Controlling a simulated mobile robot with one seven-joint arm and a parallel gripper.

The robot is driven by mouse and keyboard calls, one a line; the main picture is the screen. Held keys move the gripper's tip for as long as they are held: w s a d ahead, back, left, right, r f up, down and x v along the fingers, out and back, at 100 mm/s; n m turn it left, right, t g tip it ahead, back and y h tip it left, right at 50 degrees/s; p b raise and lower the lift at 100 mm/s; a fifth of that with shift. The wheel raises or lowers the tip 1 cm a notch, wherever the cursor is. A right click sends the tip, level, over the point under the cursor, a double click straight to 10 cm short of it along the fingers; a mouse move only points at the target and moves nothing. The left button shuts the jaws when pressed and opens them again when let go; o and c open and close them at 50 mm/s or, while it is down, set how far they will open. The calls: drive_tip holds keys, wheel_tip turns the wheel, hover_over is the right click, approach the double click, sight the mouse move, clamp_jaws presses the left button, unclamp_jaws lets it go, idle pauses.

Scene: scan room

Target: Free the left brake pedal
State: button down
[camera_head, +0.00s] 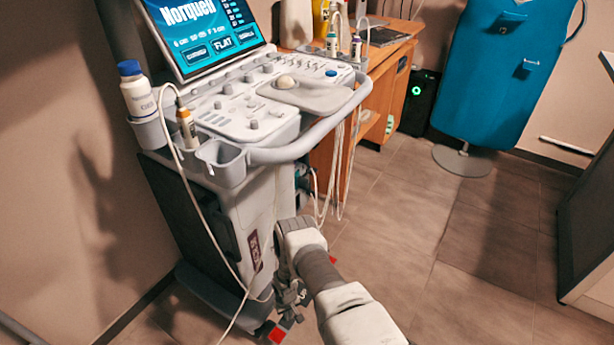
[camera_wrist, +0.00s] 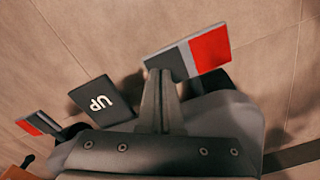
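Two red-ended pedals show low on the cart. In the head view the left one (camera_head: 277,334) is at the near front corner and the other (camera_head: 332,261) is farther back, right of my arm. In the wrist view one grey and red pedal (camera_wrist: 208,51) is close at the upper centre; a second red-tipped pedal (camera_wrist: 33,124) is at the far left. A black pedal marked UP (camera_wrist: 95,100) lies between them. My gripper (camera_wrist: 162,76) has its fingers together, tips at the nearer pedal's grey part. I cannot tell whether they touch it. In the head view my gripper (camera_head: 290,296) is just above the left pedal.
The ultrasound cart (camera_head: 250,205) stands against the left wall. A white cable (camera_head: 200,208) hangs down its front to the floor; more cables (camera_head: 334,180) hang at its right side. A wooden desk (camera_head: 390,85) stands behind. Tiled floor (camera_head: 430,260) to the right is clear.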

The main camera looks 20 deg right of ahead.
drive_tip(key=shift+f, duration=0.25)
drive_tip(key=shift+r+p, duration=2.4)
drive_tip(key=shift+r, duration=1.15)
drive_tip(key=shift+s, duration=0.1)
